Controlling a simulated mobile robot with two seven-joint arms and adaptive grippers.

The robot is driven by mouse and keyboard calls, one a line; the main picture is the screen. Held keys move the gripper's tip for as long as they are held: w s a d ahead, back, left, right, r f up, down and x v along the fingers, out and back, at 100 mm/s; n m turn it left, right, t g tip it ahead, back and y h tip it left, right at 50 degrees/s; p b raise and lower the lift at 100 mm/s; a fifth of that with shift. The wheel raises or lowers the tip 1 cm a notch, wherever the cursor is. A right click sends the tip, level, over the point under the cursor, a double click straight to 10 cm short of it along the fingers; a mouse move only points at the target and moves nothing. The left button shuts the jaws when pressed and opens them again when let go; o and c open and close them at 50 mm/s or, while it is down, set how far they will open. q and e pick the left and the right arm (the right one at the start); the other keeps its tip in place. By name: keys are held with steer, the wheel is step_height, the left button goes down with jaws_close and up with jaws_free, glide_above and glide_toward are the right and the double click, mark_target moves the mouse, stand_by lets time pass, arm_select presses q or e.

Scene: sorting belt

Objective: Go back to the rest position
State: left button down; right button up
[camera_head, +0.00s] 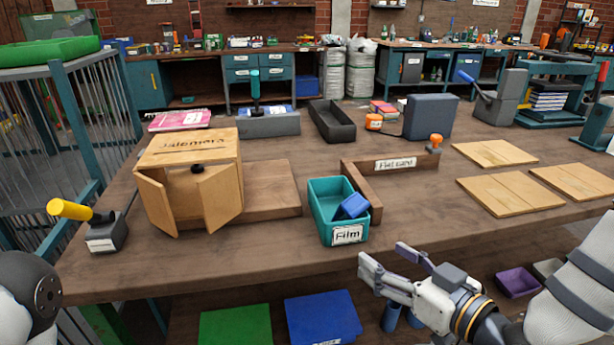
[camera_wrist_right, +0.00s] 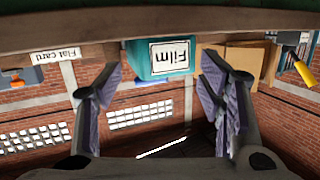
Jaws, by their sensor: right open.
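My right gripper (camera_head: 384,258) is open and empty, in front of the table's front edge at the lower right of the head view. In the right wrist view its spread fingers (camera_wrist_right: 160,80) have nothing between them. The teal bin labelled Film (camera_head: 327,222) stands on the table, up and left of this gripper and apart from it. A blue block-like item (camera_head: 352,206) lies in the bin. The bin also shows upside down at the top of the right wrist view (camera_wrist_right: 140,62). Of my left arm only a part shows at the left edge; its gripper is out of view.
A wooden box with open doors (camera_head: 188,150) stands left of the bin on the brown table (camera_head: 270,258). A yellow-handled tool (camera_head: 105,236) is at the table's left corner. Right are a Flat card holder (camera_head: 392,180) and wooden boards (camera_head: 510,193). Coloured bins (camera_head: 322,316) sit below.

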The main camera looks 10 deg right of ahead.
steer(key=s+a+f+m+g+h, duration=0.25)
steer(key=s+f+g, duration=0.75)
steer(key=s+f, duration=0.8)
arm_select(q)
steer(key=shift+w+r+t+p, duration=0.4)
steer(key=shift+w+r+p, duration=0.3)
steer(key=shift+w+r, duration=0.3)
arm_select(e)
steer(key=s+d+f+g+h, duration=0.1)
steer(key=s+d+g, duration=0.1)
steer(key=s, duration=0.7)
steer(key=s+d+f+m+g+h, duration=0.1)
steer(key=s+g, duration=0.4)
steer(key=s, duration=0.5)
steer(key=shift+s+d+f+h, duration=0.3)
steer(key=shift+d+f+h, duration=0.2)
steer(key=shift+f+h, duration=0.25)
steer(key=shift+w+m, duration=0.1)
steer(key=shift+m, duration=0.15)
arm_select(q)
steer(key=shift+f, duration=0.1)
